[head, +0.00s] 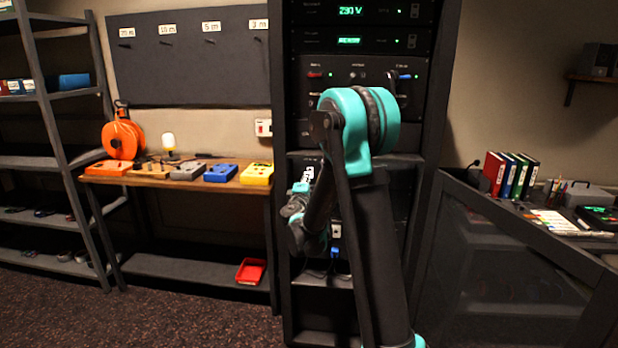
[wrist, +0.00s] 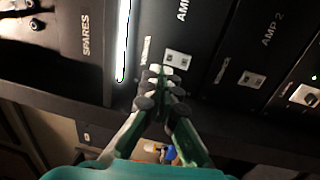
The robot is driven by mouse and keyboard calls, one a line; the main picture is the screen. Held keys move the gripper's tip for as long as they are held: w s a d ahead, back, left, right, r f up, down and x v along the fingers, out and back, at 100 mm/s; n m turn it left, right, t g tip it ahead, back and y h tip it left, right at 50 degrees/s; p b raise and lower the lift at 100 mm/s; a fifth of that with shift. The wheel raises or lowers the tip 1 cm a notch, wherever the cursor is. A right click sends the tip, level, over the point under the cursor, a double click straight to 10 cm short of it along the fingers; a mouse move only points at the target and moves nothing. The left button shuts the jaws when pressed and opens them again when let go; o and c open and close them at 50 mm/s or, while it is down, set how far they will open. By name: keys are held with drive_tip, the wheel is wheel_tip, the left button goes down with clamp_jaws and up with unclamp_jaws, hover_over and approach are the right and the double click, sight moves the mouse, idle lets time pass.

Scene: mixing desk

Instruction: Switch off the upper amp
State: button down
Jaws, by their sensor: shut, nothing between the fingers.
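In the wrist view the rack panels appear turned on their side. The upper amp (wrist: 205,50) is a black panel whose label begins "AMP"; the rest is cut off. Its pale two-part rocker switch (wrist: 178,60) sits beside a small label, and its on or off position cannot be told. My gripper (wrist: 160,74) is shut and empty, its fingertips just beside this switch; whether they touch it is unclear. A second panel marked AMP 2 (wrist: 275,35) has a similar switch (wrist: 250,81). In the head view my arm hides the fingertips and most of the amps.
A bright strip (wrist: 123,45) lies between the amp and the SPARES panel (wrist: 80,50). In the head view the rack (head: 283,120) stands between a wooden bench (head: 210,186) at left and a dark desk (head: 520,235) at right. Carpet is clear at lower left.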

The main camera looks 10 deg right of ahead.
drive_tip(key=v, duration=0.6)
drive_tip(key=shift+s+r, duration=0.35)
drive_tip(key=shift+r, duration=0.5)
drive_tip(key=s+d+f+m+g+h, duration=0.1)
drive_tip(key=s+d+f+m+g, duration=0.4)
drive_tip(key=s+d, duration=0.35)
drive_tip(key=s+d+f+m+g+h, duration=0.1)
drive_tip(key=s+d+f+m+g, duration=0.35)
drive_tip(key=s+d, duration=0.35)
drive_tip(key=s+a+f+m+g+y, duration=0.2)
drive_tip(key=s+a+f+y, duration=0.1)
drive_tip(key=s, duration=0.7)
drive_tip(key=s+a+f+m+g+y, duration=0.3)
drive_tip(key=s+f, duration=0.5)
drive_tip(key=s, duration=0.3)
drive_tip(key=shift+a+f+y, duration=0.25)
drive_tip(key=shift+a+y, duration=0.25)
drive_tip(key=shift+a, duration=0.75)
drive_tip(key=shift+w+m, duration=0.1)
drive_tip(key=shift+m, duration=0.15)
